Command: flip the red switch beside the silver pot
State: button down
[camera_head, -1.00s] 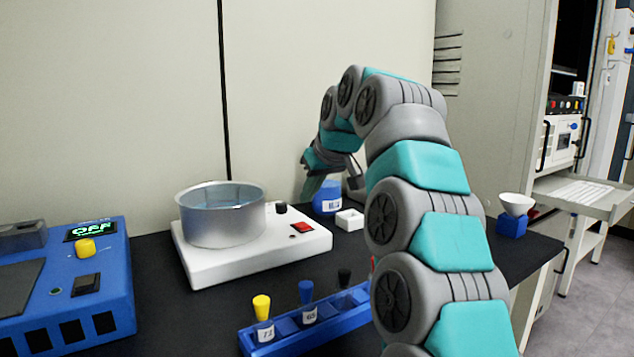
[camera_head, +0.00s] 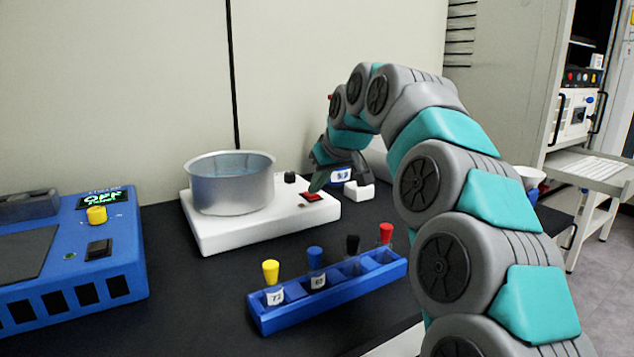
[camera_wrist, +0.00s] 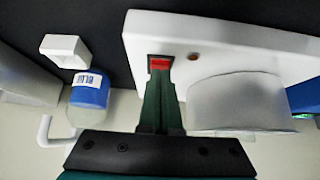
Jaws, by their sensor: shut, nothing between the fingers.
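The silver pot (camera_head: 232,188) stands on a white hotplate base (camera_head: 222,238). The red switch (camera_head: 312,197) is on the right part of the base's top, near a dark knob (camera_head: 290,178). My gripper (camera_head: 316,187) is shut and empty, with its tips right at the switch. In the wrist view the dark green fingers (camera_wrist: 160,75) are closed together and their tips overlap the near edge of the red switch (camera_wrist: 160,63). I cannot tell whether they touch it. The pot (camera_wrist: 238,100) is beside the fingers there.
A blue rack (camera_head: 330,290) with several coloured-capped vials is in front. A blue device (camera_head: 120,262) is at the left. Black table shows between them.

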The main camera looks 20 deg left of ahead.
jog(key=shift+f, duration=0.1)
jog(key=shift+d+f+t+b, duration=0.15)
jog(key=shift+f+t+b, duration=0.25)
jog(key=shift+b, duration=0.55)
jog(key=shift+r, duration=0.15)
jog(key=shift+r+y+p, duration=0.3)
jog(key=shift+r+p, duration=0.5)
jog(key=shift+r, duration=0.05)
jog(key=shift+r, duration=0.35)
jog(key=r, duration=0.1)
jog(key=r+p, duration=0.1)
jog(key=r, duration=0.2)
jog(key=shift+s+d+p, duration=0.3)
jog(key=shift+d+p, duration=0.05)
jog(key=shift+p, duration=0.05)
jog(key=s+d+f+b+v, duration=0.1)
jog(key=v, duration=0.8)
